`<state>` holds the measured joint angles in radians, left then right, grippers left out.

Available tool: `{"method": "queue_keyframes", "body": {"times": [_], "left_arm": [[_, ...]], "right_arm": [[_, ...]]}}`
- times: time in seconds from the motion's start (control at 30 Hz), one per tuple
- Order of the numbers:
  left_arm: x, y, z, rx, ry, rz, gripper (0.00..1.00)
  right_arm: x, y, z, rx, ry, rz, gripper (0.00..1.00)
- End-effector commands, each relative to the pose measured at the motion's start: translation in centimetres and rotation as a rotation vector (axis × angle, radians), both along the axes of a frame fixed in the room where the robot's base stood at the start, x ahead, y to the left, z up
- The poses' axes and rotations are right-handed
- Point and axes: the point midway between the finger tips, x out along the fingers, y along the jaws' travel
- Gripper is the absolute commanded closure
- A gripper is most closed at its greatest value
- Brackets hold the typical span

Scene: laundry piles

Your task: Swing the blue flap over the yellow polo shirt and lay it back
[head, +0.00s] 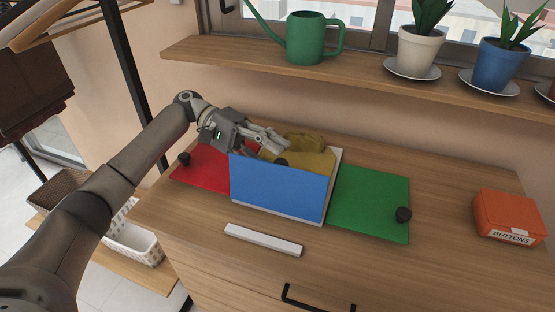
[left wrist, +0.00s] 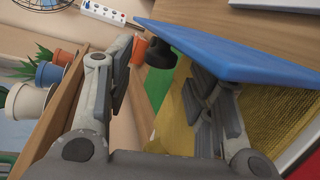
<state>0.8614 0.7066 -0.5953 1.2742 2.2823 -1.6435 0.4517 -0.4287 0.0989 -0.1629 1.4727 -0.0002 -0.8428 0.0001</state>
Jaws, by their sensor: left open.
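The blue flap (head: 278,188) stands raised at the front of the folding board, tilted, with its black knob (head: 282,162) at the top edge. The yellow polo shirt (head: 318,161) lies behind it, its lower part hidden by the flap. My left gripper (head: 277,143) is open and empty above the shirt, at the flap's top edge. In the left wrist view the blue flap (left wrist: 235,52) is seen nearly edge-on and partly covers one finger. The knob (left wrist: 160,53) sits ahead between the open fingers; I cannot tell if they touch the flap. The right gripper is not in view.
The red flap (head: 197,171) and green flap (head: 369,203) lie flat on either side. A white bar (head: 263,240) lies in front, an orange buttons box (head: 508,215) to the right. A shelf (head: 350,78) with a watering can (head: 306,40) and pots overhangs behind.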

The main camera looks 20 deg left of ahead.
Motion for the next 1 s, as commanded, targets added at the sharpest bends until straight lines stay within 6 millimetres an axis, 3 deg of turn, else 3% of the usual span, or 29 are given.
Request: {"method": "queue_keyframes", "body": {"times": [0.2, 0.5, 0.87, 1.0], "left_arm": [[-0.5, -1.8, -0.4, 0.000, -0.001, 0.000, 0.51], [-0.5, -1.9, -0.5, 0.000, 0.000, 0.001, 0.51], [-0.5, -1.9, -0.5, 0.001, 0.000, 0.001, 0.97], [-0.5, -1.9, -0.5, 0.001, 0.000, 0.001, 1.00]], "right_arm": [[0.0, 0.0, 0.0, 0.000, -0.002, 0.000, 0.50], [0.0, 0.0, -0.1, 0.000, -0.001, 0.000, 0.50], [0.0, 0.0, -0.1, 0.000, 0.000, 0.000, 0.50], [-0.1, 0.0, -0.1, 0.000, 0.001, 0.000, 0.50]]}}
